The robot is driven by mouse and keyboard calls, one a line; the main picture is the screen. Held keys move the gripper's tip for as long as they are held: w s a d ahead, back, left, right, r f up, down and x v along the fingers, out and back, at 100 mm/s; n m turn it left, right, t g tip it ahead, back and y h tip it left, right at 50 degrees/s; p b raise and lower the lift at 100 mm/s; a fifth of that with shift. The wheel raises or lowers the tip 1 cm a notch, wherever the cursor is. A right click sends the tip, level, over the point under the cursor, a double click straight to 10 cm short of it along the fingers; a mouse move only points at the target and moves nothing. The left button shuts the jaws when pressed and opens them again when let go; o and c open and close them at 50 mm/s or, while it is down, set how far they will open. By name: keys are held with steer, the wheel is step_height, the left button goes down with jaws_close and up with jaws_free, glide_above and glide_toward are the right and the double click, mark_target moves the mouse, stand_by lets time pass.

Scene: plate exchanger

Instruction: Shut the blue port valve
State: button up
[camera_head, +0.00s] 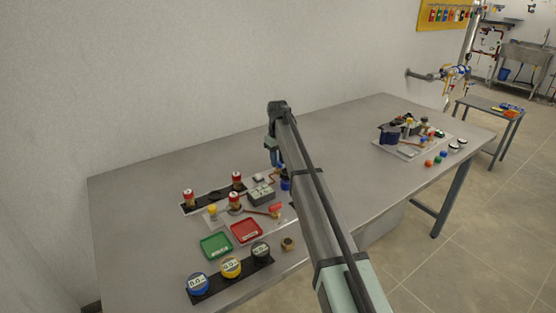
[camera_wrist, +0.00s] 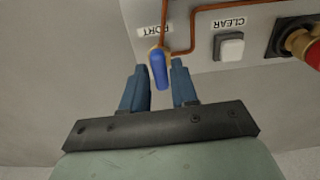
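The blue port valve handle (camera_wrist: 158,70) sits on a brass fitting beside the upside-down PORT label (camera_wrist: 156,29) in the wrist view. Its lever points down the picture toward my gripper, roughly in line with the thin copper pipe above it. My gripper (camera_wrist: 160,74) has two blue fingers set apart, one on each side of the handle's lower end. I see a gap at each side, and I cannot tell the depth between fingers and handle. In the head view my gripper (camera_head: 273,157) points down above a small blue part (camera_head: 285,184), largely behind my arm.
A CLEAR button (camera_wrist: 230,47) and a red-capped fitting (camera_wrist: 305,40) are right of the valve. A second board (camera_head: 408,151) stands right; the table between is clear.

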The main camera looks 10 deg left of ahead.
steer(key=shift+o, duration=1.2)
steer(key=shift+r, duration=0.1)
step_height(320, 180, up, 14)
